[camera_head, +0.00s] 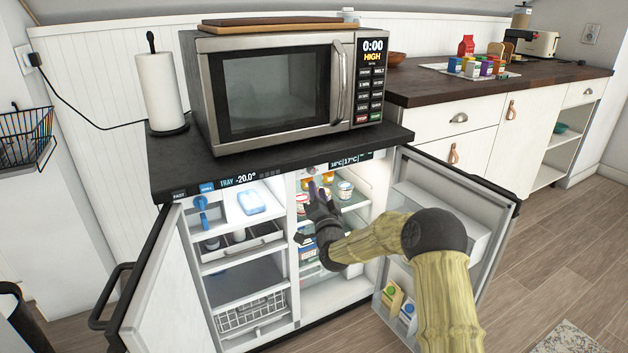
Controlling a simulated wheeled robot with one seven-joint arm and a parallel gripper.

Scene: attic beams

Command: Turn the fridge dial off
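The fridge (297,268) is a low two-compartment unit with both doors swung open. A small, pale round knob (311,170) shows at the top of the right compartment, just under the display strip; it looks like the dial, but its setting is too small to read. My gripper (313,188) reaches in at the front of the right compartment, just below this knob. The dark fingers are small and partly merge with the jars behind, so I cannot tell whether they are open or touching the knob. My forearm hides part of the lower shelves.
Jars (344,189) stand on the upper right shelf, close to my gripper. The open right door (442,222) is beside my arm. The left door (168,290) stands open. A microwave (285,85) and a paper towel roll (159,90) are on top.

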